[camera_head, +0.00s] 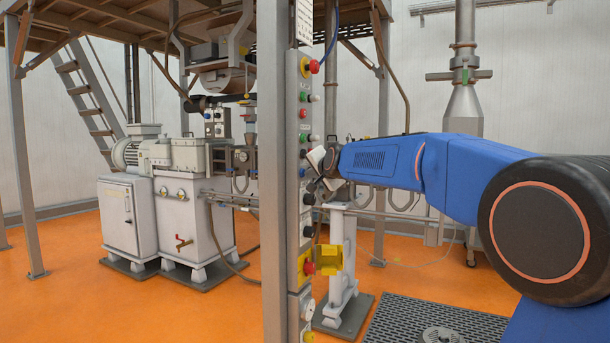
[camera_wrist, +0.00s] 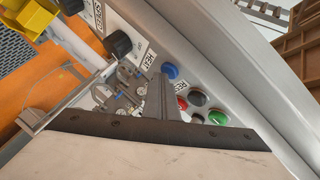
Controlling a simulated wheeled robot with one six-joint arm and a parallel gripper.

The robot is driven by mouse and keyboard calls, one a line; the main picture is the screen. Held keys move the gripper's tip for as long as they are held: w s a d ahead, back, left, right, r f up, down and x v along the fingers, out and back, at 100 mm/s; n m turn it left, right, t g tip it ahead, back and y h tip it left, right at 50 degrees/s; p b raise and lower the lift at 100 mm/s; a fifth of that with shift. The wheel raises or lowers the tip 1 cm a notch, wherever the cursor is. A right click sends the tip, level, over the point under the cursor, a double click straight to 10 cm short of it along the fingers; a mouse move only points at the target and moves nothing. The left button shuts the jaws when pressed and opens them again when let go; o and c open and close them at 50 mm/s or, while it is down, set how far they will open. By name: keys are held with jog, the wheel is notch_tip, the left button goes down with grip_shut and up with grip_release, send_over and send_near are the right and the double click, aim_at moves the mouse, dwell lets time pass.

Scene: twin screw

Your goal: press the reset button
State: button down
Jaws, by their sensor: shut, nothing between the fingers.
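The control panel (camera_head: 293,200) is a narrow grey column in the head view. In the wrist view, part of its face shows a blue button (camera_wrist: 170,71), a red button (camera_wrist: 183,103), a black button (camera_wrist: 197,98) and a green button (camera_wrist: 218,117). In the head view my gripper (camera_head: 316,186) is beside the panel's middle, partly hidden.
A black knob (camera_wrist: 118,44) lies up and left of the fingertip. A red mushroom button (camera_head: 313,67) sits at the panel's top. A lower yellow housing has an open yellow cover (camera_head: 328,260) sticking out. The grey machine (camera_head: 185,215) stands behind, left.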

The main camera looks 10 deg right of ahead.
jog(key=shift+s+d, duration=0.5)
jog(key=shift+d, duration=0.2)
jog(key=shift+d, duration=0.1)
jog(key=shift+s+d, duration=0.75)
jog(key=shift+d, duration=0.2)
jog(key=shift+s+d, duration=0.75)
jog(key=shift+d, duration=0.2)
jog(key=s+d+f+n+g+h, duration=0.1)
jog(key=s+d+f+n+g, duration=0.1)
jog(key=s+f, duration=1)
jog(key=s+d+f+n+g, duration=0.2)
jog(key=s+f, duration=1)
jog(key=s, duration=1.2)
jog(key=s+d+f+n+g+h, duration=0.1)
jog(key=s+f+n+g, duration=0.4)
jog(key=s+f, duration=0.6)
jog(key=s+d+g, duration=0.1)
jog(key=s, duration=0.6)
jog(key=shift+s+f+n+h, duration=0.2)
jog(key=shift+f+n+h, duration=0.1)
jog(key=shift+f, duration=0.1)
